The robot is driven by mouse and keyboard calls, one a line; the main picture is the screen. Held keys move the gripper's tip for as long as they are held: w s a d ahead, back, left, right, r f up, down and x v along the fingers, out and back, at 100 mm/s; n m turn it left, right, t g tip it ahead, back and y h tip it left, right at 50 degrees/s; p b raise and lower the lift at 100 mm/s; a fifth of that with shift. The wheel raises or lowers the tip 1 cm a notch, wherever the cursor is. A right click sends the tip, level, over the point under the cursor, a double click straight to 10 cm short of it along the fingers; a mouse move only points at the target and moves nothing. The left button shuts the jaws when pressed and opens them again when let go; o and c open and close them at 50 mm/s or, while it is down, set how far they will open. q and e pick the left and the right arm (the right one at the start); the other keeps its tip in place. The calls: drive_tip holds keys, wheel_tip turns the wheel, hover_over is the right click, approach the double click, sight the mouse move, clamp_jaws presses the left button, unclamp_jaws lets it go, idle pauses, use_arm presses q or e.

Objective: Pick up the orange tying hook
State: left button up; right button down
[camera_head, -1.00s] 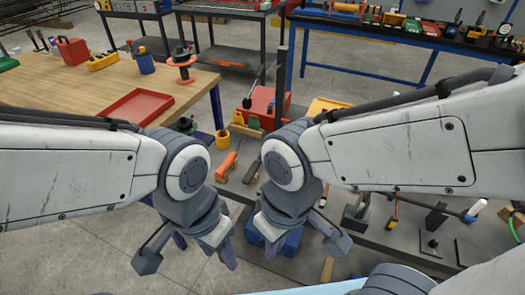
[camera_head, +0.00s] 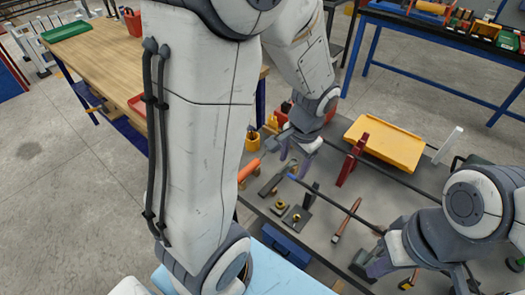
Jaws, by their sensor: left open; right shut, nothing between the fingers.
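The orange tying hook, seen as an orange handle (camera_head: 249,171), lies at the left edge of the grey bench in the head view. Whether its metal part shows is hard to tell. My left gripper (camera_head: 294,160) is open and points down over the bench, a little right of the orange handle and apart from it. My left forearm passes close in front of the handle's left side. My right gripper (camera_head: 378,267) is shut and empty, low over the bench's front at the right, far from the handle.
Around my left gripper are a yellow tray (camera_head: 385,146), a red upright piece (camera_head: 352,160), a yellow ring (camera_head: 253,141) and dark plates with brass pieces (camera_head: 296,216). A long dark rod with a blue tip (camera_head: 292,177) crosses the bench. A wooden table (camera_head: 105,65) stands left.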

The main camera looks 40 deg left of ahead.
use_arm(q)
drive_tip(key=n+p, duration=0.1)
drive_tip(key=n, duration=0.1)
approach(249, 167)
drive_tip(key=shift+g+y, duration=0.3)
drive_tip(key=shift+y, duration=0.1)
drive_tip(key=f, duration=0.3)
drive_tip(key=f+b, duration=0.1)
drive_tip(key=f, duration=0.2)
drive_tip(key=a+f+b, duration=0.1)
drive_tip(key=f, duration=0.2)
drive_tip(key=shift+w+f, duration=0.2)
drive_tip(key=shift+w, duration=0.05)
use_arm(e)
drive_tip(key=shift+f, duration=0.3)
use_arm(q)
clamp_jaws()
